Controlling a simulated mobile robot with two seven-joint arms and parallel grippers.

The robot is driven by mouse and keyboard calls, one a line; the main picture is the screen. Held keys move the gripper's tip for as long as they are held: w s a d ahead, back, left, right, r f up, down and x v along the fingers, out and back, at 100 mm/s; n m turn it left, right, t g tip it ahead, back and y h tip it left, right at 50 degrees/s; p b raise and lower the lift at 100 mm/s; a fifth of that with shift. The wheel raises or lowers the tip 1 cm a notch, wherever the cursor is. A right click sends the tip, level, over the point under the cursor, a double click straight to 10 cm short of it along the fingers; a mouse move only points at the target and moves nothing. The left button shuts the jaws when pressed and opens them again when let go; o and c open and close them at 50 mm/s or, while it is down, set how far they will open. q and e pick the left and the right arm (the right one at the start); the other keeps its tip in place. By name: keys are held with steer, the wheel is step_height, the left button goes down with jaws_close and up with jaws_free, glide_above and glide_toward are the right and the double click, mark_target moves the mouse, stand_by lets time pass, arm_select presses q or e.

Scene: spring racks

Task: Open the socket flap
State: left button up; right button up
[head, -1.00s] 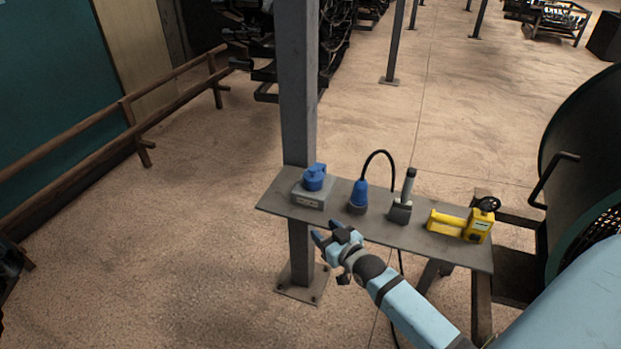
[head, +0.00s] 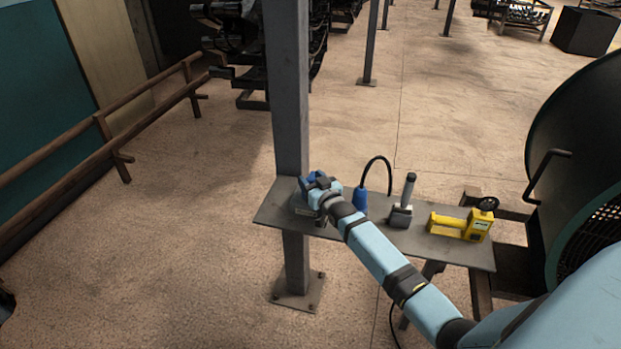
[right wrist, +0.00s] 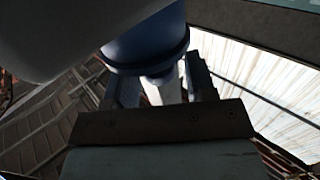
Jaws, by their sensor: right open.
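The socket is a blue fitting on a small grey box (head: 300,209) at the left end of the narrow grey shelf. My right gripper (head: 314,183) is over it, open, and hides most of the blue part and its flap in the head view. In the right wrist view a blue round part (right wrist: 150,42) of the socket shows between or just beyond the two open fingers (right wrist: 163,85). I cannot tell whether the fingers touch it, or whether the flap is raised. My left gripper is not in view.
A blue plug (head: 361,198) with a black cable stands right of the socket on the shelf (head: 337,232). Further right are a grey lever switch (head: 402,207) and a yellow device (head: 462,224). A steel post (head: 288,100) rises close behind the socket.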

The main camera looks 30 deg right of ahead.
steer(key=shift+w, duration=0.35)
jaws_close()
steer(key=shift+w, duration=0.1)
